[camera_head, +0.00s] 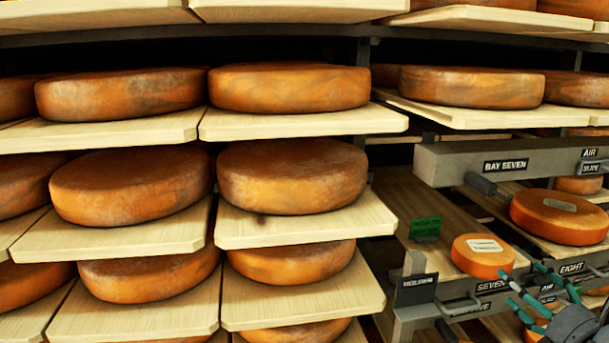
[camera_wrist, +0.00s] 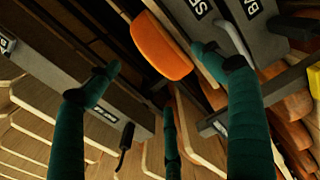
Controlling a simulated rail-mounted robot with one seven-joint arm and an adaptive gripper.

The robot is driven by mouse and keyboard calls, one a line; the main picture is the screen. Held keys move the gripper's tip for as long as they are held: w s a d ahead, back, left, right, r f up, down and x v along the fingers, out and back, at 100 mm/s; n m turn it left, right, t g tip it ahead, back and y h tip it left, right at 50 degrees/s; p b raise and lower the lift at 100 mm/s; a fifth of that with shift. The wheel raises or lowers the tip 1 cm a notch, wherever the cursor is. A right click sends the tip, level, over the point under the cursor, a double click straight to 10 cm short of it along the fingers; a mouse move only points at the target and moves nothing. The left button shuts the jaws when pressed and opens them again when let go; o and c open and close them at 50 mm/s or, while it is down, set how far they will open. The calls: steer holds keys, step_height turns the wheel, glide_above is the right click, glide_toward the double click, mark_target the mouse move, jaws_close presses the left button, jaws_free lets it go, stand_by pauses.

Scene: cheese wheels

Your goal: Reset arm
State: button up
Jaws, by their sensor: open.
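My gripper (camera_head: 528,290) is at the lower right in the head view, in front of the labelled bays, with its teal fingers spread. In the wrist view my gripper (camera_wrist: 155,75) is open, with nothing between its fingers. A small orange cheese wheel (camera_head: 482,255) with a white label sits on a board beside the SEVEN sign. A larger orange wheel (camera_head: 557,217) with a pale label lies behind it to the right. In the wrist view an orange wheel (camera_wrist: 160,46) lies beyond the fingertips, apart from them; I cannot tell which wheel it is.
Large brown-orange wheels (camera_head: 290,176) fill the wooden shelves on the left. A grey beam marked BAY SEVEN (camera_head: 505,160) crosses the right side. A green tag (camera_head: 425,228) stands on a board, and a dark handle (camera_wrist: 125,148) sticks out near the fingers.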

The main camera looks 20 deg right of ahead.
mark_target(502, 265)
steer(key=w, duration=0.5)
steer(key=w+d, duration=0.1)
steer(key=w, duration=0.1)
steer(key=shift+w+d, duration=0.1)
steer(key=shift+w, duration=0.05)
steer(key=shift+r, duration=0.25)
